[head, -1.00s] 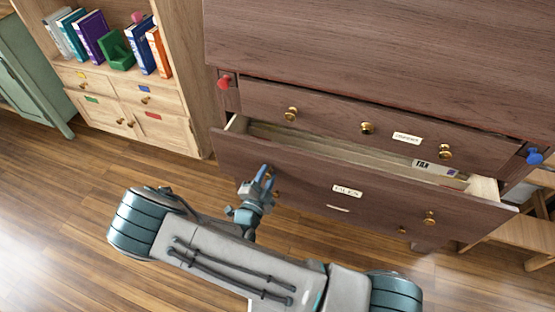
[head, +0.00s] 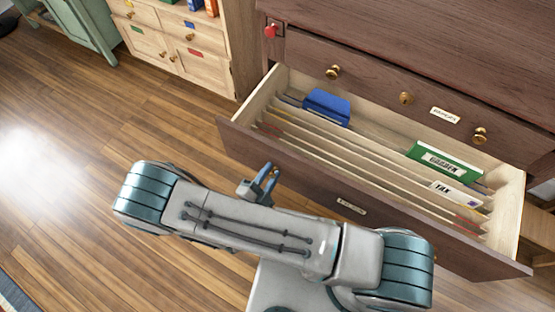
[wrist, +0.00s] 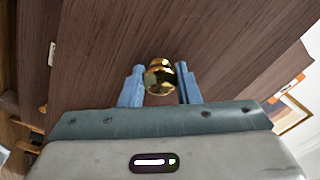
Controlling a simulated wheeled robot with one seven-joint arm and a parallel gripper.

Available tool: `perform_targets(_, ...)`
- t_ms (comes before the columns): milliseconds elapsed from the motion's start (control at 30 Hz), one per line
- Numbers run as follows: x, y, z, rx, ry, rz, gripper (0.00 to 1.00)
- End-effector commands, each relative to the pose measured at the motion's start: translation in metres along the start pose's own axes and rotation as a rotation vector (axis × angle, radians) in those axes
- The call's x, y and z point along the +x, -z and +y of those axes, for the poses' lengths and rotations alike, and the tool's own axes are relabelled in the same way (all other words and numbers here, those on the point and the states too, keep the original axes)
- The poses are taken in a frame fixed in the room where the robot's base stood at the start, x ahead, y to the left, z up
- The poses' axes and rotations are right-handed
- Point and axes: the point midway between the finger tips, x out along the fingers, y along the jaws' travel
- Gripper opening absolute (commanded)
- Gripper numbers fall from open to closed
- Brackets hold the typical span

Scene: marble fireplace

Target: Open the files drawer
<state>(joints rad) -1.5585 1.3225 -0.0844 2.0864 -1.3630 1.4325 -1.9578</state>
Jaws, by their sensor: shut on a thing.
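The files drawer (head: 300,170) is pulled well out of the dark wood chest in the head view, with its pale inside showing. The small label on its front (head: 350,205) is too small to read now. My gripper (head: 265,180) is at the left part of the drawer front. In the wrist view my gripper's blue fingers (wrist: 160,88) are on either side of a round brass knob (wrist: 160,76) and shut on it. The knob is hidden in the head view.
Inside the drawer are upright dividers, a blue box or book (head: 327,106), a green folder (head: 445,161) and a card marked TAX (head: 449,192). A shut drawer (head: 375,92) with brass knobs is above. A light wood cabinet (head: 172,42) stands at left. Wooden floor (head: 90,110) lies clear at left.

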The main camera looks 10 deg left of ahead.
Motion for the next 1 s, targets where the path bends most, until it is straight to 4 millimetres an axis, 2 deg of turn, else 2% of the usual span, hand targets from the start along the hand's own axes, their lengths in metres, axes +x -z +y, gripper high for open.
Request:
perform_targets(100,-0.015,0.000,0.000,0.000,-0.001,-0.002,0.00)
perform_targets(300,-0.030,0.000,0.000,0.000,-0.001,-0.002,0.00)
perform_targets(867,-0.036,-0.001,0.000,0.001,0.000,-0.001,0.00)
perform_targets(900,-0.036,-0.001,0.000,0.001,0.000,-0.001,0.40)
perform_targets(933,-0.036,-0.001,0.000,0.001,0.000,-0.001,0.49)
perform_targets(1000,-0.036,-0.001,0.000,0.001,0.000,-0.001,0.51)
